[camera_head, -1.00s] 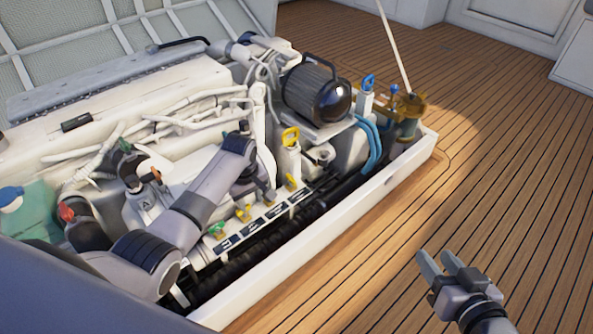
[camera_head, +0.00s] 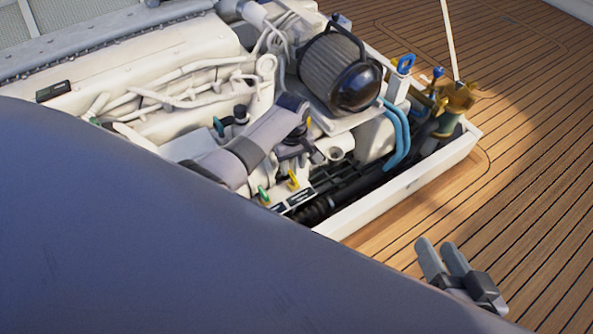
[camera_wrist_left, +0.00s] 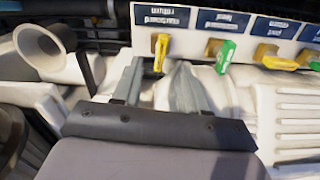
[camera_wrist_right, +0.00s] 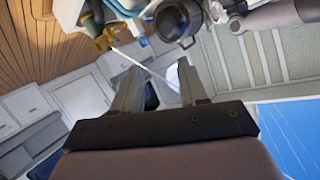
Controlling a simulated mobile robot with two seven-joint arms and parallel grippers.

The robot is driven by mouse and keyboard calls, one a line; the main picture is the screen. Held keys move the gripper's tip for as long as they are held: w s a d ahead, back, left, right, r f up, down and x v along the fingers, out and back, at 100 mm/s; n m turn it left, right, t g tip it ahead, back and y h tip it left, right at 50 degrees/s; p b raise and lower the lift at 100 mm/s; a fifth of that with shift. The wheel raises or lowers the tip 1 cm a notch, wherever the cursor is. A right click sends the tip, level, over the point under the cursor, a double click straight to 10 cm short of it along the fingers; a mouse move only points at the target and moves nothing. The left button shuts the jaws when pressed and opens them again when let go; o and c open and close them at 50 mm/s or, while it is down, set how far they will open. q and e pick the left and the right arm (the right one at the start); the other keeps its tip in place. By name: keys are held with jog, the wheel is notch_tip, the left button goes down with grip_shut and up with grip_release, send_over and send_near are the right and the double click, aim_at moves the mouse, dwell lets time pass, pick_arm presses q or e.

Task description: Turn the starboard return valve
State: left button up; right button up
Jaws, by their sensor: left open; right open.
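A row of small valve handles runs below a labelled strip in the left wrist view: a yellow handle (camera_wrist_left: 160,50), a green handle (camera_wrist_left: 225,56), another yellow (camera_wrist_left: 267,54) and another green (camera_wrist_left: 304,59). The label print is too blurred to tell which is the starboard return valve. In the head view a yellow handle (camera_head: 293,180) and a green handle (camera_head: 263,194) show beside the strip. My left gripper (camera_wrist_left: 156,80) is open and empty, its fingers pointing toward the leftmost yellow handle, apparently short of it. My right gripper (camera_head: 440,248) is open and empty over the deck.
A dark ribbed cylinder (camera_head: 333,72), blue hoses (camera_head: 400,135) and a brass fitting (camera_head: 458,97) sit at the bay's right end. The white hatch rim (camera_head: 420,182) borders it. A white funnel-like port (camera_wrist_left: 42,46) is left of the handles. Wooden deck (camera_head: 540,200) is clear.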

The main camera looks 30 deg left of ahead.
aim_at(293, 176)
pick_arm(q)
notch_tip(293, 176, down, 5)
jog(key=b, duration=0.3)
jog(key=shift+f+b, duration=0.45)
jog(key=shift+f, duration=0.15)
pick_arm(e)
jog(key=shift+s+d+f+n+t, duration=0.15)
jog(key=shift+d+n+t, duration=0.1)
jog(key=shift+d+t, duration=0.15)
jog(key=shift+s+d+f+n+t, duration=0.1)
jog(key=shift+d+n+t, duration=0.2)
jog(key=shift+d, duration=0.15)
pick_arm(q)
grip_shut()
